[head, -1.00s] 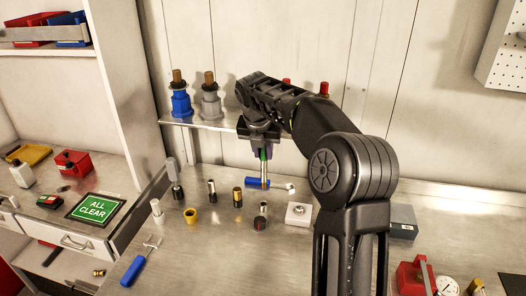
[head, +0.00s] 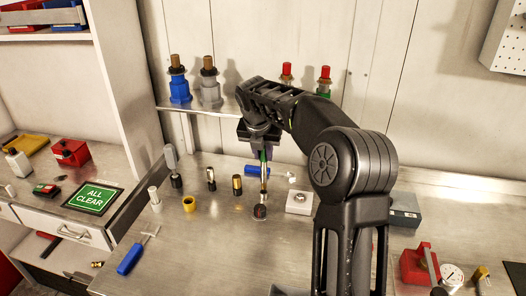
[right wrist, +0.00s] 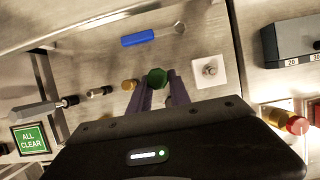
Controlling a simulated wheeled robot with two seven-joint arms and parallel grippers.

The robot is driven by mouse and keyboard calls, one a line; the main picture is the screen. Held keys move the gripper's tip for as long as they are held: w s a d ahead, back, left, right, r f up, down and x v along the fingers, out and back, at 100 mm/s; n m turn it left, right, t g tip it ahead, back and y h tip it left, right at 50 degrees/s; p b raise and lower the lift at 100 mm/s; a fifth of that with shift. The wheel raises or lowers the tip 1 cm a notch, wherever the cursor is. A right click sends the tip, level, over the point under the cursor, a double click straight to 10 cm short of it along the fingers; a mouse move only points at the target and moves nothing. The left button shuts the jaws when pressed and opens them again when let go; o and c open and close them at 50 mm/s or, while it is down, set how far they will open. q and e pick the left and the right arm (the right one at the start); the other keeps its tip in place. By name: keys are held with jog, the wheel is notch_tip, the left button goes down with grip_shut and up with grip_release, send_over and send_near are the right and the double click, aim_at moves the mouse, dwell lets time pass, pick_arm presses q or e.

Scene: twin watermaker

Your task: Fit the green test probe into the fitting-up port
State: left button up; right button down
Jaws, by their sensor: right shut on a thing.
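My right gripper (head: 263,153) is shut on the green test probe (head: 264,172), which hangs roughly upright over the bench with its slim shaft down. In the right wrist view, the probe's green round end (right wrist: 156,78) sits between the purple fingers (right wrist: 155,92). A white square block with a round metal fitting (head: 299,202) stands to the right of the probe; it looks like the port, and also shows in the right wrist view (right wrist: 209,70). In the head view, the probe's lower end appears just above a dark cylinder (head: 260,212); I cannot tell the gap. My left gripper is not in view.
Several small fittings, including a yellow ring (head: 189,204) and a brass-topped piece (head: 237,186), stand left of the probe. A blue-handled tool (head: 131,258) lies at front left. A grey box (head: 404,217) is at right.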

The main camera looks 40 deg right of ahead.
aim_at(263, 161)
jog(key=shift+p, duration=0.9)
dwell(1.6)
jog(key=shift+f+b, duration=0.85)
jog(key=shift+f, duration=0.95)
jog(key=c, duration=1.1)
grip_release()
jog(key=shift+b+v, duration=0.65)
jog(key=shift+v, duration=3.3)
jog(key=shift+f, duration=0.1)
